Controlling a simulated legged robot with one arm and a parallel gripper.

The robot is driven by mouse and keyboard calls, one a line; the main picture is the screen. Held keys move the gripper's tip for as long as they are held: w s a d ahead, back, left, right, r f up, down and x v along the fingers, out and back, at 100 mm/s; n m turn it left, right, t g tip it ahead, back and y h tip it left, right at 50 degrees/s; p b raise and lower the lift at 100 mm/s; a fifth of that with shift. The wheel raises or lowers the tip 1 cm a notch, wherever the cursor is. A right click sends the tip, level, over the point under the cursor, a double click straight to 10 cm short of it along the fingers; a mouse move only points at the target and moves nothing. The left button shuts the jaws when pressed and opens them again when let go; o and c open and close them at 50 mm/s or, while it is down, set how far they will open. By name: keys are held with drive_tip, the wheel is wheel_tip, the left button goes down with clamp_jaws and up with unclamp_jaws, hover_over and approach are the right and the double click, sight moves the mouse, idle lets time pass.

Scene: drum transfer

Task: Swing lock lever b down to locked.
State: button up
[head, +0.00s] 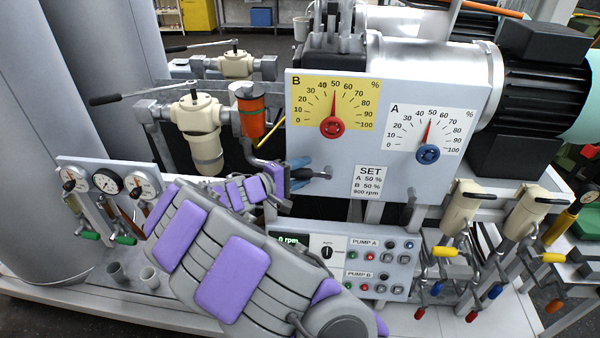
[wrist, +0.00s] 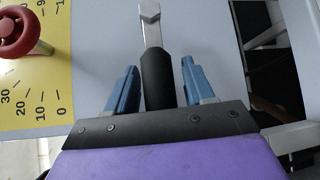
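The lock lever under dial B has a metal shank (wrist: 151,28) and a black grip (wrist: 158,80). In the head view its metal pivot end (head: 326,173) shows below the yellow dial B (head: 299,88), and the lever lies roughly sideways, not hanging. My gripper (head: 299,175) is at the lever's left end. In the wrist view my gripper (wrist: 158,88) has one blue finger on each side of the black grip, with narrow gaps showing. The fingers are open around it. In the head view the grip is mostly hidden by the fingers.
Dial B's red knob (head: 333,127) and dial A's blue knob (head: 429,153) stand out from the panel. A second lever (head: 411,195) hangs below dial A. An orange-red cylinder (head: 251,115) and filter housing stand left of the panel. The pump button panel (head: 360,262) is below.

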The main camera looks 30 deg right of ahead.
drive_tip(key=shift+d+f, duration=0.1)
drive_tip(key=shift+d, duration=0.65)
drive_tip(key=c, duration=0.5)
drive_tip(key=shift+a, duration=0.1)
clamp_jaws()
